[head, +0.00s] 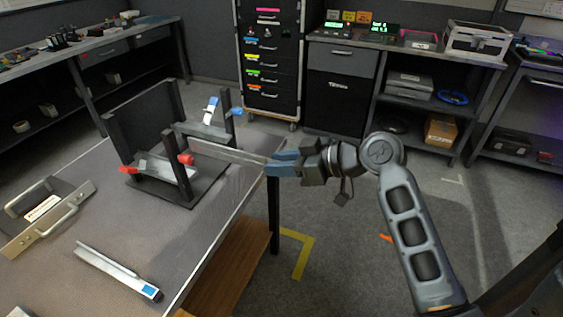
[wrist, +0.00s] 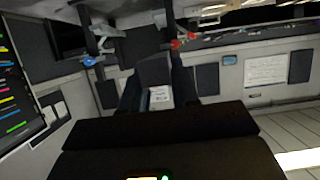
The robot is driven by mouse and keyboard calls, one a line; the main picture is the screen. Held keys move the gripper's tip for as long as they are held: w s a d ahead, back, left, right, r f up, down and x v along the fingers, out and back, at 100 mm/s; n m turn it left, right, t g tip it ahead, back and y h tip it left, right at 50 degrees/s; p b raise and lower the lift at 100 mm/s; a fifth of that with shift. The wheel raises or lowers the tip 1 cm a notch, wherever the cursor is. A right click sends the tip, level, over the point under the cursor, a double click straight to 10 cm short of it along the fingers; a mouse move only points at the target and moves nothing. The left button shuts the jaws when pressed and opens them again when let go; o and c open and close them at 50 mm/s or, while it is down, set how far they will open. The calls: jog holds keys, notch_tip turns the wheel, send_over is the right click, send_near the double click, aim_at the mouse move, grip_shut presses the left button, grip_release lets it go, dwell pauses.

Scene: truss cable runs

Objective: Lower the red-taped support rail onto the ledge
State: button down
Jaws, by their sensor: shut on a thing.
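My gripper (head: 280,165) is shut on a long grey rail (head: 225,154), which reaches left toward a black stand (head: 180,185) on the table. A red piece (head: 186,159) shows at the rail's far end; I cannot tell whether it is tape on the rail or part of the stand. The rail is above the table and looks nearly level. Another red piece (head: 128,170) is at the stand's lower left, by a pale silvery part (head: 165,168). Which surface is the ledge is unclear. In the wrist view, red pieces (wrist: 190,36) show at the top; the held rail is not clearly visible.
Blue pieces (head: 236,111) are at the stand's rear posts. A silver bar with a blue end (head: 120,271) and a handled metal plate (head: 45,218) lie on the table (head: 110,225). The floor right of the table is mostly clear. Shelves and a drawer cabinet (head: 268,65) stand behind.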

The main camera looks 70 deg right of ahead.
jog(key=shift+f+b, duration=3.1)
jog(key=shift+f, duration=0.65)
jog(key=w+f+b, duration=0.1)
jog(key=w, duration=2)
jog(key=shift+w+a+f+b, duration=0.25)
jog(key=shift+a+f+b, duration=0.1)
jog(key=shift+f+b, duration=0.05)
jog(key=shift+f, duration=0.2)
jog(key=c, duration=0.8)
grip_release()
jog(key=shift+s, duration=0.1)
jog(key=shift+v, duration=3.85)
